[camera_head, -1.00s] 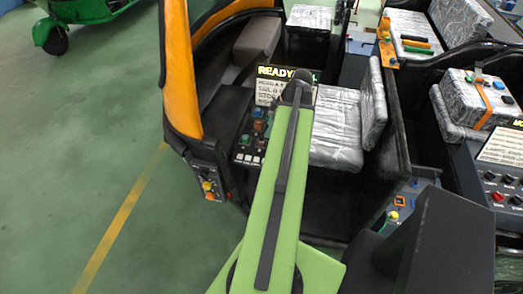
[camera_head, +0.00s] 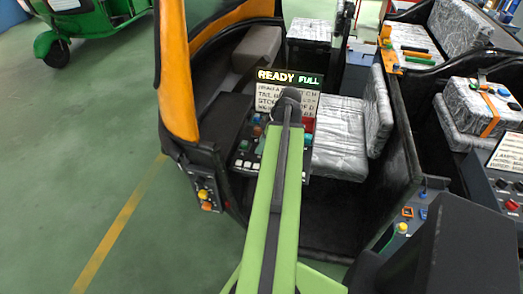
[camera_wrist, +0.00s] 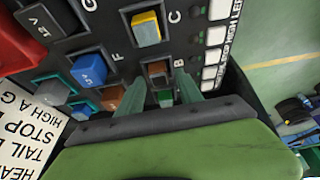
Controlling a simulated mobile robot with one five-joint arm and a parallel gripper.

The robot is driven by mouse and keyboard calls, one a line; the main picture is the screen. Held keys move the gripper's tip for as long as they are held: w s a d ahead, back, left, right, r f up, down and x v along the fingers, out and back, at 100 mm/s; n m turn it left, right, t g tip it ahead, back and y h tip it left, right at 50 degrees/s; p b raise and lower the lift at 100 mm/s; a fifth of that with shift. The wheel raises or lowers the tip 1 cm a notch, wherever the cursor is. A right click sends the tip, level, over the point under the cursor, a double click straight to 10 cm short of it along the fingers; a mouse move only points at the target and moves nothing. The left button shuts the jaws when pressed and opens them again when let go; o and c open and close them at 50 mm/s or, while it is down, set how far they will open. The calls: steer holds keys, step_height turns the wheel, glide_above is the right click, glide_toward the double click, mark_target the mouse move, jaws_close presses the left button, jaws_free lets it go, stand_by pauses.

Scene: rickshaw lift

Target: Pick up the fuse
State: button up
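In the wrist view a black fuse panel (camera_wrist: 100,45) holds several coloured fuses in sockets. A brown fuse (camera_wrist: 158,70) sits beside the letter B, just beyond and between my fingertips. A green piece (camera_wrist: 165,98) shows nearer, between the fingers. A yellow fuse (camera_wrist: 146,28), a blue fuse (camera_wrist: 89,70), an orange-brown fuse (camera_wrist: 115,97) and a dark grey fuse (camera_wrist: 38,20) stand around it. My gripper (camera_wrist: 161,90) is open, with one green finger on each side; contact with a fuse cannot be seen. In the head view my arm hides the gripper and part of the panel (camera_head: 245,147).
A READY FULL sign (camera_head: 290,77) stands above a white label board behind the panel. A silver-covered seat (camera_head: 340,140) is to the right. An orange-trimmed black frame (camera_head: 178,75) rises at left. Open green floor (camera_head: 75,150) lies left.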

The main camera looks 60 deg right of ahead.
jaws_close()
steer(key=shift+r, duration=0.1)
